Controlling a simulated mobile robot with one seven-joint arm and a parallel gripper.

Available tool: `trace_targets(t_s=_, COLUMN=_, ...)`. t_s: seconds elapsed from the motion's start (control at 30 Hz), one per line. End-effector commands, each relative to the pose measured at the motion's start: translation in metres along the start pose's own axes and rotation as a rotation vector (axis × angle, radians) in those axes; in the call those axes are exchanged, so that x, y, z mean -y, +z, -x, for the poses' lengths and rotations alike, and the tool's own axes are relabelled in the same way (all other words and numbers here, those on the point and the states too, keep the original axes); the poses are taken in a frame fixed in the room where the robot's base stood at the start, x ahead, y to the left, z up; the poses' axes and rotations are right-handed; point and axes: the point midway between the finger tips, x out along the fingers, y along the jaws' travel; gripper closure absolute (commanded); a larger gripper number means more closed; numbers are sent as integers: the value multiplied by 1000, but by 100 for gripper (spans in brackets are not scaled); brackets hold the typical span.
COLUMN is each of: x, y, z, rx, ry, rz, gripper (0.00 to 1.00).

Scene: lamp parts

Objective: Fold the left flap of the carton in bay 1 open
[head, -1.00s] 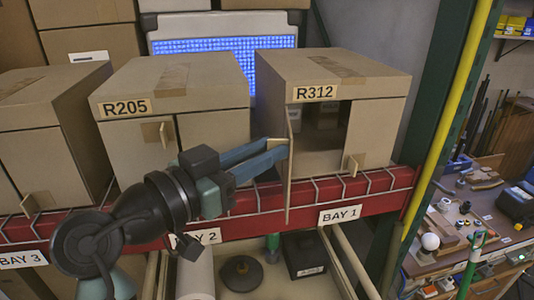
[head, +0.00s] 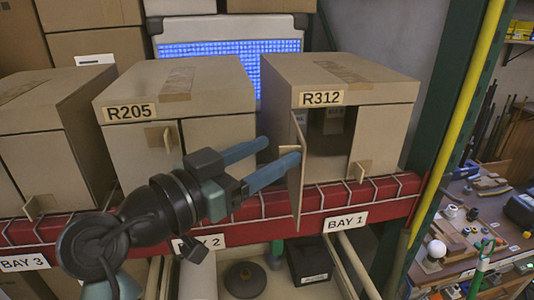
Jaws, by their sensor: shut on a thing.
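The carton marked R312 (head: 390,130) stands on the shelf above the BAY 1 label (head: 345,220). Its left flap (head: 296,190) stands swung out from the front, seen nearly edge-on, and the left part of the front is an open, dark gap. The right flap (head: 383,145) is closed and carries a small tab (head: 360,171). My gripper (head: 284,151) reaches in from the left with its blue fingers at the left flap. The nearer fingertip overlaps the flap; the farther one ends left of it. A gap shows between the fingers, and the place they hold is hidden.
The carton marked R205 (head: 220,90) stands closed just left, behind my gripper, with a tab (head: 158,137) on its front. A red shelf beam (head: 385,200) runs below. A green post (head: 450,120) and yellow pole (head: 470,105) stand at the right.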

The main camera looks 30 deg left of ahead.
Motion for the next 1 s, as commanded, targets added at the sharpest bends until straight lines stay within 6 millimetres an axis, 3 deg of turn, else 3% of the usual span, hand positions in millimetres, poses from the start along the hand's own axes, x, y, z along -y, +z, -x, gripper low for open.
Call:
trace_targets(t_s=0.23, x=6, y=-4, z=2, rx=-12, ry=-22, rz=0, gripper=64)
trace_targets(t_s=0.37, x=6, y=-2, z=14, rx=-13, ry=-23, rz=-1, gripper=64)
trace_targets(t_s=0.8, x=-1, y=-1, z=106, rx=-7, ry=-11, rz=-6, gripper=64)
trace_targets(t_s=1.0, x=-4, y=-2, z=129, rx=-5, ry=-4, rz=-5, gripper=64)
